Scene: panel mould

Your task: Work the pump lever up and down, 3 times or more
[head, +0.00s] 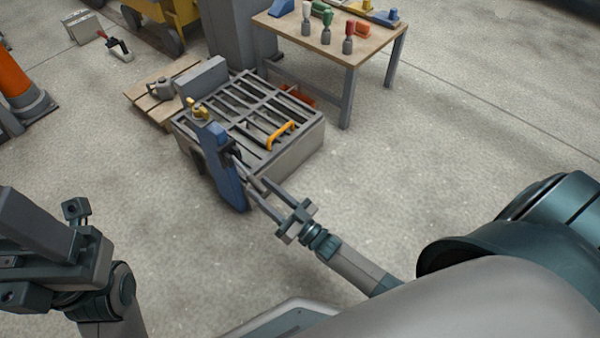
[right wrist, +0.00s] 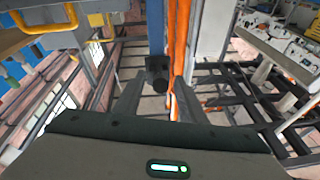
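A tall blue unit (head: 226,170) with dark fittings on its sides stands at the near left edge of a grey slotted mould. I take it for the pump, but I cannot clearly make out its lever. My right gripper (head: 262,192) reaches toward its right side with its fingers apart. In the right wrist view, the two fingers (right wrist: 154,98) stand on either side of a dark block with a round end (right wrist: 158,72), possibly the lever's end. It appears just beyond the fingertips, and I see no grip on it. My left gripper (head: 75,235) is at the lower left, away from the unit.
The grey mould (head: 300,150) carries an orange handle (head: 281,134). A yellow fitting (head: 198,109) shows above the blue unit. A wooden table (head: 345,52) with tools stands behind. A pallet (head: 145,100) lies at the left. The floor (head: 420,170) to the right is clear.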

